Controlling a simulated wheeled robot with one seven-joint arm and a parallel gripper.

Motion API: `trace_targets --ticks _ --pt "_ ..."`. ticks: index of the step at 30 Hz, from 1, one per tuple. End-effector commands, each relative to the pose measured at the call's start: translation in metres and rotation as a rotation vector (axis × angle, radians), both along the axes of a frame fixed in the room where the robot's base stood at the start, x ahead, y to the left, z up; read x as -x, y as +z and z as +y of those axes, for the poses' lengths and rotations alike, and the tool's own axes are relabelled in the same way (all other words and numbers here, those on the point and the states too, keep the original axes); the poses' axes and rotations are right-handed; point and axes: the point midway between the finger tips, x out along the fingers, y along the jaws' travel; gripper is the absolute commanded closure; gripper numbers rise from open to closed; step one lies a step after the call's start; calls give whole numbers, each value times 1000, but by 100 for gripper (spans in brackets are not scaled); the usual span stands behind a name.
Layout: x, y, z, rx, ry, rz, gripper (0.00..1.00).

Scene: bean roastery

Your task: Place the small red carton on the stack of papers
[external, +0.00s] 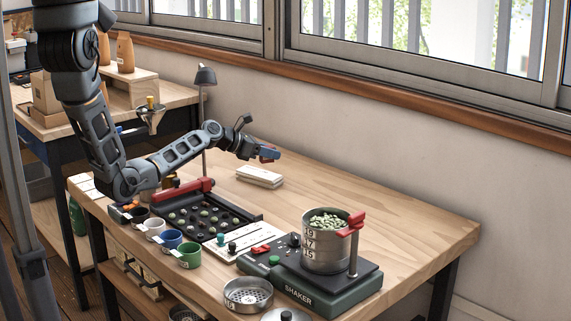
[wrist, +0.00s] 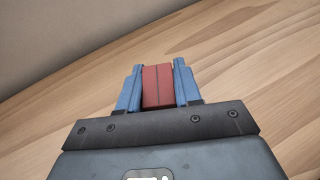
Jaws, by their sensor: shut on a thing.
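The small red carton (wrist: 158,86) is between the two blue fingers of my gripper (wrist: 158,88) in the wrist view, with a finger against each side. In the external view my gripper (external: 268,155) is held above the table, and a bit of the red carton (external: 267,159) shows at its fingers. The stack of papers (external: 260,175) is a low white pile on the table just below my gripper. The carton is apart from the stack. The stack does not show in the wrist view.
A black tray of beans (external: 245,215) and several cups, including a green cup (external: 188,255), line the table's front. A shaker with a metal canister (external: 322,252) stands at the right. The table's back right is clear.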

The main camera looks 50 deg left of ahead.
Motion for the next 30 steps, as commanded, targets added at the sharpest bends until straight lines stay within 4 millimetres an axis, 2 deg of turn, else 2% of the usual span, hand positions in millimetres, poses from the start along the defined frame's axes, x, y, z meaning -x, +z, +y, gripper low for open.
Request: trace_targets --ticks 5,8,15,29,30 --pt "-7 -10 14 0 -1 1 96" --pt "-8 -17 15 2 -1 1 96" --pt "-8 -48 15 1 -1 2 96" --pt "-8 -55 15 0 -1 0 96" --pt "-8 -54 15 0 -1 0 63"
